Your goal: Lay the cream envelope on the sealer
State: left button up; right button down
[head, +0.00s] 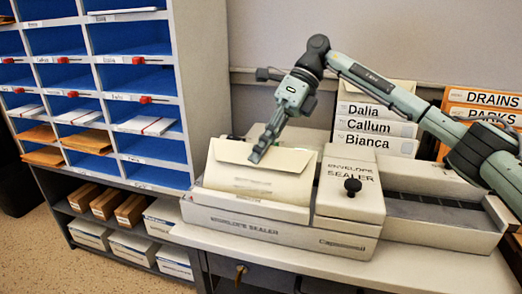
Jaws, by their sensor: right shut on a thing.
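The cream envelope (235,180) is over the left bed of the envelope sealer (240,221), flap edge toward the back. It looks flat against the bed, but I cannot tell whether it fully rests there. My right gripper (259,152) reaches down from above and is shut on the envelope near its back edge. The sealer's raised head with a black knob (352,186) stands just right of the envelope. My left gripper is not in view.
A blue pigeonhole rack (133,72) with envelopes stands at the left, boxes on the shelf below it. Name cards (375,128) stand behind the sealer. Orange folders (483,101) are at the back right. A grey conveyor (440,212) extends right of the sealer head.

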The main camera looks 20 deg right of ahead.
jog(key=c, duration=1.6)
grip_release()
jog(key=v, duration=1.2)
